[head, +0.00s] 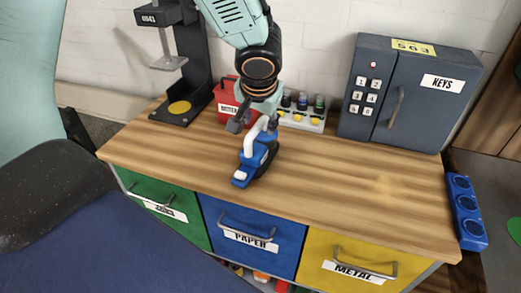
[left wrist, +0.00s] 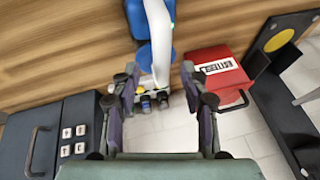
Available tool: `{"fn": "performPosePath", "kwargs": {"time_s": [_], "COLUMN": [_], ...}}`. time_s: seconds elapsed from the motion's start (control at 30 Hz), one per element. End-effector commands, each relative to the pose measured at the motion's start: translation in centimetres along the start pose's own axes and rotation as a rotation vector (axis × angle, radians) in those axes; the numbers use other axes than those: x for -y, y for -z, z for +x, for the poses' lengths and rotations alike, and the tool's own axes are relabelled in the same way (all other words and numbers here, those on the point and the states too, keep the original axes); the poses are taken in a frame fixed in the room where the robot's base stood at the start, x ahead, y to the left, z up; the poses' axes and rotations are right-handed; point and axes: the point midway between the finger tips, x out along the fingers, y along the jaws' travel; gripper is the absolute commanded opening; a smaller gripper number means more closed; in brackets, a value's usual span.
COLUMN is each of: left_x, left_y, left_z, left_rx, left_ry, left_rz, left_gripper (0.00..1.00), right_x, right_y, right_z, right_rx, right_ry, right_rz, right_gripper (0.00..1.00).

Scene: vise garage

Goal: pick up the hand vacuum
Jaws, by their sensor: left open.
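The hand vacuum (head: 250,163) is blue with a white curved handle and stands on the wooden bench top. In the left wrist view the hand vacuum (left wrist: 158,40) shows its white handle running down between the finger pads. My left gripper (head: 254,122) is directly above the vacuum, pointing down. Its fingers are open on either side of the handle, with gaps visible at both sides in the left wrist view (left wrist: 160,78). Part of the handle's top is hidden by the gripper in the head view. My right gripper is not in view.
A red box (head: 227,104) and a rack of small bottles (head: 305,112) stand close behind the vacuum. A black press stand (head: 192,70) is at the back left, a grey key safe (head: 408,95) at the back right. The front right of the bench top (head: 350,190) is clear.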

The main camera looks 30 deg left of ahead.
Motion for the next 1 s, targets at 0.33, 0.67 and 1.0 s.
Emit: {"fn": "performPosePath", "kwargs": {"time_s": [0.33,0.67,1.0], "left_x": [-0.2,-0.1,-0.1], "left_y": [0.0,0.2,0.1], "left_z": [3.5,3.5,3.5], "left_rx": [0.0,0.001,0.001], "left_ry": [-0.002,-0.002,-0.001], "left_rz": [-0.001,-0.001,-0.001], "left_gripper": [0.45,0.32,0.03], "right_x": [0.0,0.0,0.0], "right_y": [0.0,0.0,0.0], "right_z": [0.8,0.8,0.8], "right_rx": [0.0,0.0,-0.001], "right_ry": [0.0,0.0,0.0], "right_rz": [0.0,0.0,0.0], "right_gripper": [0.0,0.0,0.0]}}
